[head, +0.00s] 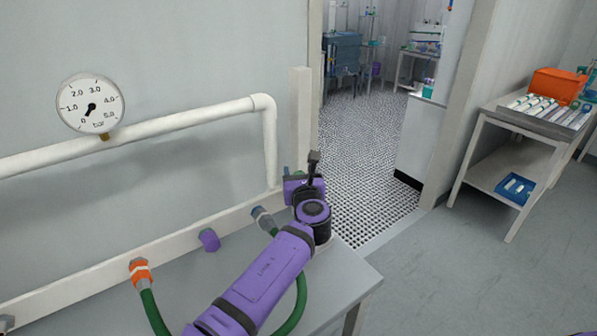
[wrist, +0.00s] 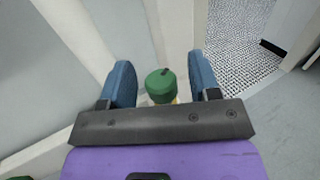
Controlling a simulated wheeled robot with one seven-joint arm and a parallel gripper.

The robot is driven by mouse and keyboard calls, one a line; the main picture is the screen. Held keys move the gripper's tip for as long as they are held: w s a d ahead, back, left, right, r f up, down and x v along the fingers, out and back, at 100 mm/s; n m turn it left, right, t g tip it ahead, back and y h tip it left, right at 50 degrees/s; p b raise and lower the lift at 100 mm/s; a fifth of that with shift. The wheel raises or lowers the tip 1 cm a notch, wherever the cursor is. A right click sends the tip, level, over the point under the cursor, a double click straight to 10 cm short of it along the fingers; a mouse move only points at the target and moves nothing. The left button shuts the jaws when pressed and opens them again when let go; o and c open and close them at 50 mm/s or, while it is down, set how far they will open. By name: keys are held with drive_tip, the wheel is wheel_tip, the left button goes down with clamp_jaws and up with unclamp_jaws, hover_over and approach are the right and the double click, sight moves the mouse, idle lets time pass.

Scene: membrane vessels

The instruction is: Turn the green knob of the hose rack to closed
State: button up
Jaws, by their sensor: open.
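The green knob (wrist: 160,84) shows in the wrist view between the two blue fingers of my gripper (wrist: 160,60). It has a round top with a small dark mark at its far edge and a yellowish part beneath. There is a visible gap on both sides of the knob, so the fingers are open and not clamped on it. In the head view my gripper (head: 298,175) is at the right end of the rack's pale rail (head: 75,283), and the arm hides most of the knob. Contact depth cannot be told.
Along the rail are an orange coupling (head: 140,271) with a green hose, a purple cap (head: 209,240) and a grey coupling (head: 263,217). A white pipe (head: 190,120) with a gauge (head: 91,104) runs above. A doorway opens behind; a side table (head: 520,122) stands right.

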drive_tip(key=c, duration=0.9)
